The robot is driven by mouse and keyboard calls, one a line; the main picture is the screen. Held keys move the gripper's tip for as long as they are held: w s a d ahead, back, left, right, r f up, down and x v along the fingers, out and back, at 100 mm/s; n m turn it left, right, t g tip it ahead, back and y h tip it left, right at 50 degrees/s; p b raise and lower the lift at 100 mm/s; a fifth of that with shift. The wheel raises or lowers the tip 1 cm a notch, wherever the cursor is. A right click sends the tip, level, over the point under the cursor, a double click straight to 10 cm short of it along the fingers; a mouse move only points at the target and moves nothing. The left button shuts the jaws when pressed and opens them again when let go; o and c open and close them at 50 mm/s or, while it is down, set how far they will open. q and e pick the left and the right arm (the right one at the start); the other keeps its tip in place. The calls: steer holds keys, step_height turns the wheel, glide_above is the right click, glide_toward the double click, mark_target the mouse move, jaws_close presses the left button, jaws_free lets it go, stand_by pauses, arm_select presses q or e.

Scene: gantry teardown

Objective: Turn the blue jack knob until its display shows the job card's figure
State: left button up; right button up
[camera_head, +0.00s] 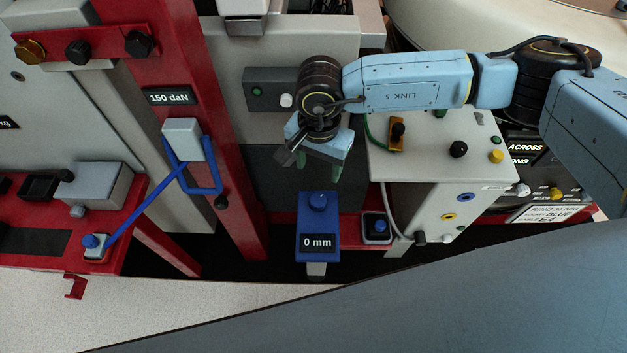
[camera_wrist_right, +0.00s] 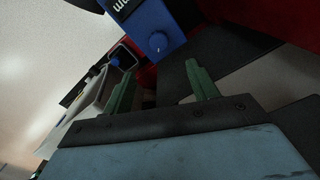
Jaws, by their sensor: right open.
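The blue jack (camera_head: 318,225) stands upright in the lower middle of the head view. Its blue knob (camera_head: 317,201) is on top, and its display (camera_head: 317,243) reads 0 mm. In the right wrist view the knob (camera_wrist_right: 158,41) shows beyond the fingertips, with part of the display at the top edge. My right gripper (camera_head: 322,172) is open and empty, just above and behind the knob, apart from it. Its two green fingers also show in the right wrist view (camera_wrist_right: 161,72). A white card (camera_head: 553,213) at the right is partly readable; its figure is not legible. My left gripper is not in view.
A small dark box with a blue button (camera_head: 377,227) sits right of the jack. A pale control box (camera_head: 430,190) with knobs stands further right. A red post (camera_head: 190,110) with a 150 daN display and blue strap is left. A large grey surface (camera_head: 450,310) fills the lower right.

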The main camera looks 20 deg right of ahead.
mark_target(318, 199)
steer(key=f+b, duration=0.2)
steer(key=f, duration=0.9)
steer(key=shift+s+f, duration=0.1)
steer(key=shift+s, duration=0.1)
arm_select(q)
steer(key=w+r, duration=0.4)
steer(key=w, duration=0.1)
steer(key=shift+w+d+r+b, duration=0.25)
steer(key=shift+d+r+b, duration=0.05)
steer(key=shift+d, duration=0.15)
arm_select(e)
steer(key=shift+f, duration=0.65)
steer(key=shift+c, duration=0.2)
steer(key=c, duration=1)
